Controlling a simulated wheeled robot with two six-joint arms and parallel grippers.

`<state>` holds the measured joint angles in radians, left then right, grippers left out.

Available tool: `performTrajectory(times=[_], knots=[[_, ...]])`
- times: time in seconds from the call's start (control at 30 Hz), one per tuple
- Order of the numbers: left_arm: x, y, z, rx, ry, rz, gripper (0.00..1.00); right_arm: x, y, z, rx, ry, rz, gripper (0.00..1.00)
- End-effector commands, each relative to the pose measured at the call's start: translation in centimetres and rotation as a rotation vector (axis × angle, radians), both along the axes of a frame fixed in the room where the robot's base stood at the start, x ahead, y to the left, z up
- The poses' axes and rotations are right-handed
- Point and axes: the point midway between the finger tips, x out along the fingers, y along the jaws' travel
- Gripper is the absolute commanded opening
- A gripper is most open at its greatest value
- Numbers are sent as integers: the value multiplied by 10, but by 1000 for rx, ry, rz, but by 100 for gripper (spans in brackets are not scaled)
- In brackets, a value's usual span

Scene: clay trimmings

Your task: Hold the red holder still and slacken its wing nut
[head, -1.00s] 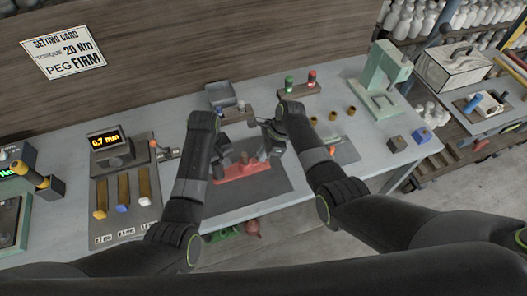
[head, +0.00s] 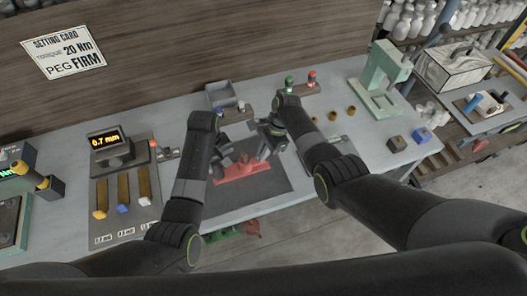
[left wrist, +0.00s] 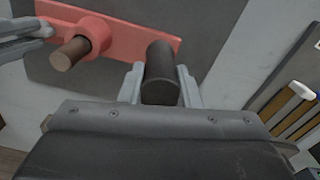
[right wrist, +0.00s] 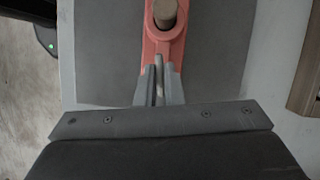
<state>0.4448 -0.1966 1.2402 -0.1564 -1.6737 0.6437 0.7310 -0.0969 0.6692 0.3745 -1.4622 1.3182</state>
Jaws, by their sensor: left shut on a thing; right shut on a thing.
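The red holder (head: 240,172) lies on a dark mat on the bench. In the left wrist view the holder (left wrist: 115,30) has a brown peg (left wrist: 70,53) in its collar and a dark round grip (left wrist: 162,72) at one end. My left gripper (head: 224,163) is shut on that grip, one finger on each side. My right gripper (head: 267,150) is at the other end of the holder. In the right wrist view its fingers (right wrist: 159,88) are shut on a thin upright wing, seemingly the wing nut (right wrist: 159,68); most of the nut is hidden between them.
A grey tray (head: 220,95) stands behind the holder. A gauge reading 0.7 mm (head: 104,140) and several colour-ended strips are on the left. Several brass pieces and a green press (head: 385,80) stand on the right. A setting card (head: 63,53) reads 20 Nm, peg firm.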

Motion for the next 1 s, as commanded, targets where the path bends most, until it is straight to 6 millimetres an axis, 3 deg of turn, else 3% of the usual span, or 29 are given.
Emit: performTrajectory(times=[0.5, 1.0], knots=[[-3, 0, -3, -1, 10, -4, 0, 3, 1, 0, -3, -6, 297, 0], [-2, 0, -2, -1, 8, -4, 0, 3, 1, 0, -2, -7, 351, 0]])
